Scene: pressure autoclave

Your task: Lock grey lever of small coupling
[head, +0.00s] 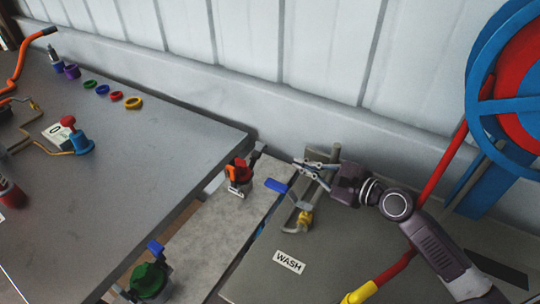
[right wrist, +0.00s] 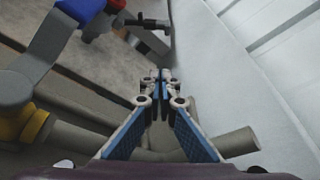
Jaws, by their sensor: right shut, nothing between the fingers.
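A small red and orange coupling (head: 239,176) stands in the gap beside the left table, with a dark grey lever (head: 257,156) sticking up at its right. In the right wrist view a dark lever (right wrist: 147,22) shows near the top, beyond the fingertips, with a bit of red beside it. Whether the lever is locked I cannot tell. My right gripper (head: 302,168) points left toward the coupling, to its right and apart from it. Its fingers are shut and empty, also in the right wrist view (right wrist: 158,78). My left gripper is out of view.
A pipe valve with a blue handle (head: 277,186) and yellow fitting (head: 305,219) is just below my right gripper, by the WASH label (head: 289,262). A green coupling (head: 149,280) stands lower left. The wall (head: 240,105) is close behind. Several coloured rings lie on the left table (head: 130,160).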

